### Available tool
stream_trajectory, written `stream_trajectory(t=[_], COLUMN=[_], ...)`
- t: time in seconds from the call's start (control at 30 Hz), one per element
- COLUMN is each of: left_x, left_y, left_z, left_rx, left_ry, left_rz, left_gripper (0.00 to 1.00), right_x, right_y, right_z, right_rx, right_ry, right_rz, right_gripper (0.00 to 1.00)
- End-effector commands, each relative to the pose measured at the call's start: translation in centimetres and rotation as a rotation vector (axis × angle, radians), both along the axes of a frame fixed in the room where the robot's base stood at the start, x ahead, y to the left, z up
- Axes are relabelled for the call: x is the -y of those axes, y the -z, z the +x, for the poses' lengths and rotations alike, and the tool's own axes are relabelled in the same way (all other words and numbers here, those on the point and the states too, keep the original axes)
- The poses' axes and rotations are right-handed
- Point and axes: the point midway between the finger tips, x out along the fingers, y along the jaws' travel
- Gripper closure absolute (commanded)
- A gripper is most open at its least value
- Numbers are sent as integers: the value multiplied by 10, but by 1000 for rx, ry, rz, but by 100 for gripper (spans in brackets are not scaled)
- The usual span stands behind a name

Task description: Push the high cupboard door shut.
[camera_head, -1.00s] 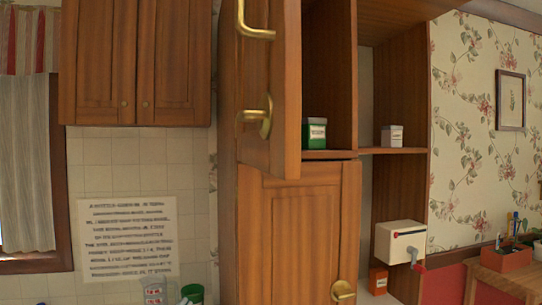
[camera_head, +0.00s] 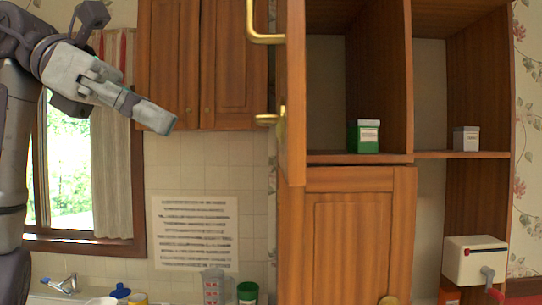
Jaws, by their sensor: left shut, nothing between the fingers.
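The high cupboard door (camera_head: 292,90) stands wide open and shows nearly edge-on, with brass handles (camera_head: 264,38) on its left face. Behind it is the open upper cupboard (camera_head: 326,95), with a green and white box (camera_head: 364,136) on its shelf. My left gripper (camera_head: 172,124) is at the upper left, in front of the window and wall cupboards. Its fingers are together and empty, pointing right and down toward the door. A clear gap lies between the fingertips and the door. My right gripper is out of view.
A closed lower door (camera_head: 350,235) is under the open cupboard. Wall cupboards (camera_head: 200,65) hang left of the door. A small white box (camera_head: 466,139) stands on the right shelf, above a white crank device (camera_head: 474,260). A measuring cup (camera_head: 213,287) and jars stand at the bottom.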

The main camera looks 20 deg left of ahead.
Motion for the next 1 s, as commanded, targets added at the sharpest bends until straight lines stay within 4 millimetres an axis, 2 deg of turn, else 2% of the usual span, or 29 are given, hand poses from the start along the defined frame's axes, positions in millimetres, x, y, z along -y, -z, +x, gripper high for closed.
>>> stream_trajectory(t=[0.17,0.6,0.8,1.0], left_x=[7,82,109,118], left_y=[7,50,48,49], left_z=[1,23,31,33], left_rx=[2,2,2,2], left_ry=[-9,-3,-4,-5], left_rz=[18,16,14,13], left_gripper=[100,100,100,100], right_x=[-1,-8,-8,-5], right_y=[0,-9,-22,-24], right_z=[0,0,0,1], right_rx=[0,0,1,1], right_ry=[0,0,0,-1], right_rz=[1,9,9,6], right_gripper=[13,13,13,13])
